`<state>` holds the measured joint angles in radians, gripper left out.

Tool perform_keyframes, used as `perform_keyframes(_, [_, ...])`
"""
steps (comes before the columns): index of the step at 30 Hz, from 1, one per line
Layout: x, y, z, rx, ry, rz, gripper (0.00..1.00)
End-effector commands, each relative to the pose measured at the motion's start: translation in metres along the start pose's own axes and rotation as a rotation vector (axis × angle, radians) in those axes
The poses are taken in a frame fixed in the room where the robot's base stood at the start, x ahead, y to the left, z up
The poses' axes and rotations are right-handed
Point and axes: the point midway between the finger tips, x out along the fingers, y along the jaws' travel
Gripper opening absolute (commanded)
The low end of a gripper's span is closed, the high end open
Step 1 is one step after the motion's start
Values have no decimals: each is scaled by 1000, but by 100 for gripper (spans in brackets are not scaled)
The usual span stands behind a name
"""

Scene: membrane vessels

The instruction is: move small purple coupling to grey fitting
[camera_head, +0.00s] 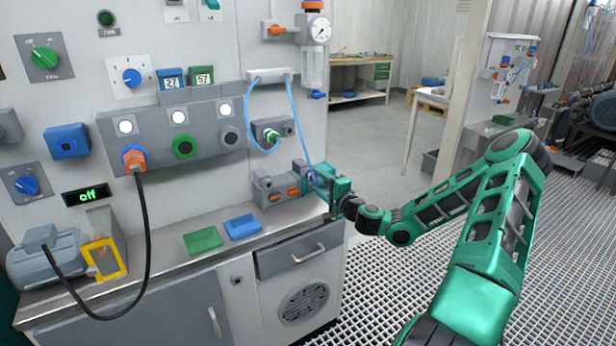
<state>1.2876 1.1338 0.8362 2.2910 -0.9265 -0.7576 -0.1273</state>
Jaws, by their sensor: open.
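My gripper (322,180) is at the right end of the steel bench top, pointing left toward a grey valve block with orange parts (268,186). The jaws are open. A thin blue hose (297,120) runs down from the panel to a small bluish-purple piece, which looks like the purple coupling (310,177), at the jaws. I cannot tell whether the jaws touch it. The grey fitting is not clear: a grey box with a green plug (271,131) is on the panel above, and the valve block is also grey.
A green block (203,240) and a blue block (242,227) lie on the bench top (165,262). A motor (45,262) and a yellow-framed box (103,259) stand at left. Grating floor lies right.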

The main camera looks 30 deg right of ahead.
Motion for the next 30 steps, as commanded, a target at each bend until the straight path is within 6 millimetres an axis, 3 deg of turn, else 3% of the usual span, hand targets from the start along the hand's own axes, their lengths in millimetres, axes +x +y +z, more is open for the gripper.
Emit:
perform_keyframes(9, [18,0,0,0,-1,0,48])
perform_keyframes(30, [19,-1,0,1,-1,0,48])
